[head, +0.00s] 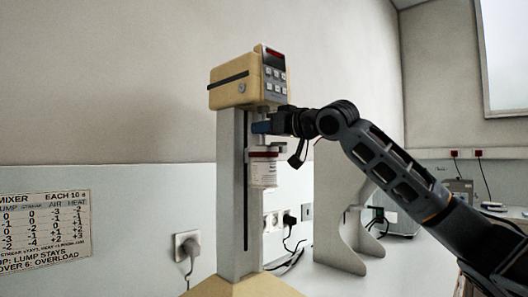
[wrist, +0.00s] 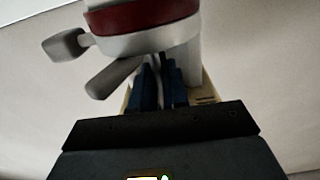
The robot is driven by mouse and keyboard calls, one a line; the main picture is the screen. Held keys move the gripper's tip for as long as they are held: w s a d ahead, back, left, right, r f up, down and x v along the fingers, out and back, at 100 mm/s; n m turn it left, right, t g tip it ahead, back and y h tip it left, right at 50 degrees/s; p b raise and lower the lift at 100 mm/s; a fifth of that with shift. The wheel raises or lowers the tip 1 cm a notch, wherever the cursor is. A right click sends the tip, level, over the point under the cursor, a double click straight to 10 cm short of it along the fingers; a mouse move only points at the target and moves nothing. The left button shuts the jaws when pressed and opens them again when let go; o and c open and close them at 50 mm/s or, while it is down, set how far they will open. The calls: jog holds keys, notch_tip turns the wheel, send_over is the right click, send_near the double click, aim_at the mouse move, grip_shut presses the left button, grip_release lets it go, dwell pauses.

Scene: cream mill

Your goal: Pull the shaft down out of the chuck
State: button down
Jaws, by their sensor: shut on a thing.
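The mixer has a cream head (head: 240,84) with a keypad on top of a grey column (head: 231,190). The chuck under the head is mostly hidden by my gripper. My gripper (head: 262,127) reaches in from the right, its blue fingertips just below the head and above a white jar (head: 263,172) with a red band. In the wrist view my gripper (wrist: 160,88) is shut on the thin grey shaft (wrist: 162,72) between its blue fingers. I cannot tell whether the shaft's top is inside the chuck. The red-banded jar part (wrist: 140,22) fills the wrist view's top.
A grey stand panel (head: 335,210) stands on the bench behind the mixer. A wall socket with a plug (head: 187,246) is left of the column, and more sockets (head: 272,221) are behind. A mixer chart (head: 45,228) hangs on the left wall. Space right of the jar is open.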

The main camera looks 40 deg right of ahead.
jog(key=c, duration=0.7)
grip_release()
jog(key=shift+o, duration=0.2)
jog(key=s+b, duration=0.1)
jog(key=s, duration=0.7)
dwell(0.5)
jog(key=shift+d, duration=0.15)
dwell(0.3)
